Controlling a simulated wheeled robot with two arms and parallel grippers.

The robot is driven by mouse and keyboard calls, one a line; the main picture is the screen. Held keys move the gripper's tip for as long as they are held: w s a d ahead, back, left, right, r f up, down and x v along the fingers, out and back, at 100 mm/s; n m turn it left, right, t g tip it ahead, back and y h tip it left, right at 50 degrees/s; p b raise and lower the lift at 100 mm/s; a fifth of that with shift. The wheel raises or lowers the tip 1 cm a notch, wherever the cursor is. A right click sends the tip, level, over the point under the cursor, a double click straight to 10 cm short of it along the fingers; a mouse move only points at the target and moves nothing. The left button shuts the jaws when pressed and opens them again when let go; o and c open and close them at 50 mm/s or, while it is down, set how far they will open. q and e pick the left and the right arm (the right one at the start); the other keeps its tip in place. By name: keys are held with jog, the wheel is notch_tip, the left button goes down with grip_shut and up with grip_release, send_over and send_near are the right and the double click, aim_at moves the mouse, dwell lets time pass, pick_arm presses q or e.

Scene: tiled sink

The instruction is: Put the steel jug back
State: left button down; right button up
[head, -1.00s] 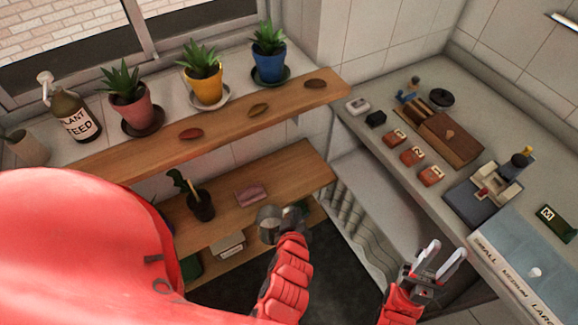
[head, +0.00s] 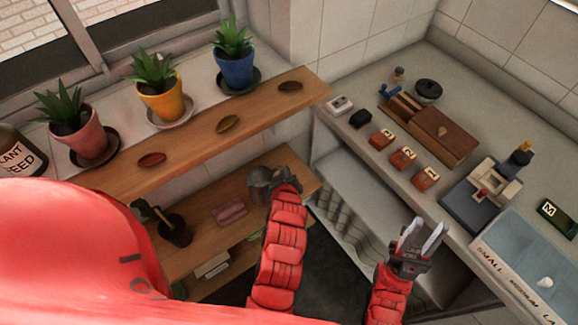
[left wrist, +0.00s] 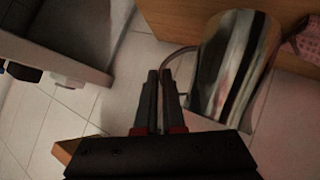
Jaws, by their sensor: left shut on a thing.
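The steel jug (head: 261,180) shows over the right part of the lower wooden shelf (head: 290,165). I cannot tell whether it rests on the shelf or hangs just above it. My left gripper (head: 284,188) is at the jug's right side and partly hides it. In the left wrist view the shiny jug (left wrist: 236,65) is right of the fingers (left wrist: 160,75), which are shut on its thin curved handle (left wrist: 178,56). My right gripper (head: 424,236) is open and empty, in front of the right counter.
A pink cloth-like item (head: 230,211) and a dark pot (head: 175,231) stand left of the jug on the lower shelf. The upper shelf (head: 190,150) overhangs behind, with potted plants beyond. The right counter (head: 350,150) carries wooden boxes and several orange blocks.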

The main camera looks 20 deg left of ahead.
pick_arm(q)
jog(key=p+x, duration=0.1)
jog(key=x, duration=0.1)
jog(key=d+x, duration=0.1)
jog(key=x, duration=0.1)
jog(key=p+x, duration=0.1)
jog(key=x, duration=0.1)
jog(key=shift+w+d+f+p, duration=0.2)
jog(key=shift+w+f+p, duration=0.1)
jog(key=shift+w, duration=0.1)
jog(key=shift+f, duration=0.15)
jog(key=c, duration=1)
grip_release()
